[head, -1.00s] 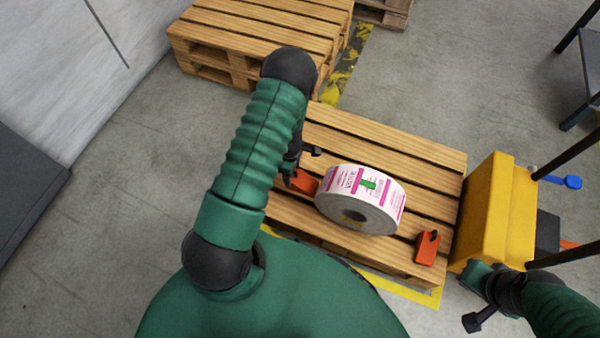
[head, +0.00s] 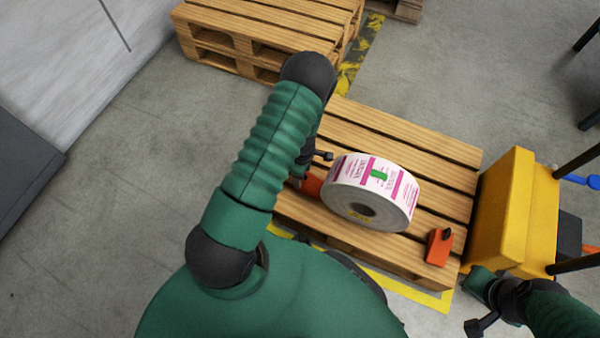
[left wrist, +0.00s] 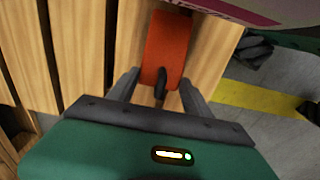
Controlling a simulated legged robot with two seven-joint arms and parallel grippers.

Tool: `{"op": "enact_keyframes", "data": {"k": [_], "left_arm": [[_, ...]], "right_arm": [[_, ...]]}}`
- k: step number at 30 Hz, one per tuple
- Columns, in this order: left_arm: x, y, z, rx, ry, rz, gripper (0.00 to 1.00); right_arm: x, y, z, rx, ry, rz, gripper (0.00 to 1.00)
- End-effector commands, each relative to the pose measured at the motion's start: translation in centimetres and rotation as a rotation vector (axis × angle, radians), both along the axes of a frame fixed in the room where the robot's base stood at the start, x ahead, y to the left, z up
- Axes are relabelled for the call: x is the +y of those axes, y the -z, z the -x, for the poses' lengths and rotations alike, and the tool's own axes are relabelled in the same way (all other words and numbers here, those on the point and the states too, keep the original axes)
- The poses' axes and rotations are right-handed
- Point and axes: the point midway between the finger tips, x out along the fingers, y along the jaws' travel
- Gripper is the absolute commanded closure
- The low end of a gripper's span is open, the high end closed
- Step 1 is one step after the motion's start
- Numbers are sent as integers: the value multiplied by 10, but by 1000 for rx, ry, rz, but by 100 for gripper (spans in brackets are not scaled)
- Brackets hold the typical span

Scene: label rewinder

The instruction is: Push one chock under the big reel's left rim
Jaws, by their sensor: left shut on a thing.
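The big reel (head: 372,192), white with pink labels and a green mark, lies on the wooden pallet. One orange chock (head: 311,186) is at its left rim, partly hidden by my left arm in the head view. In the left wrist view this chock (left wrist: 166,45) lies between my fingers, its dark handle toward me. My left gripper (left wrist: 160,90) is shut on it. The reel's edge (left wrist: 225,8) hangs over its far end; whether they touch is unclear. A second orange chock (head: 439,246) with a black handle stands to the reel's right. My right gripper (head: 482,326) is at the lower right, its jaws unclear.
The pallet (head: 425,140) has bare slats behind the reel. A yellow machine body (head: 513,212) with dark posts stands right of the pallet. Another pallet stack (head: 260,30) is at the back. Yellow floor tape (head: 415,293) runs along the pallet's front.

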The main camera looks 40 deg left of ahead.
Motion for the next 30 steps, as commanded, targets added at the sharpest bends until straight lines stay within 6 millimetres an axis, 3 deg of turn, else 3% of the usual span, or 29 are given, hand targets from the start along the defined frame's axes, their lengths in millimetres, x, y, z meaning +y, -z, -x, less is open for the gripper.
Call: {"op": "enact_keyframes", "data": {"k": [9,10,15,25,30], "left_arm": [[-6,-1,-2,0,1,4,82],[-6,-1,-2,0,1,4,41],[-6,-1,-2,0,2,4,19],[-6,-3,-2,1,2,4,17],[-6,-33,-3,-2,3,5,17]], "right_arm": [[0,-5,-1,-2,0,0,100],[0,-5,-1,-2,0,0,100],[0,-5,-1,-2,0,0,100],[0,-7,-1,-2,0,0,100],[0,-27,-1,-2,0,0,100]]}}
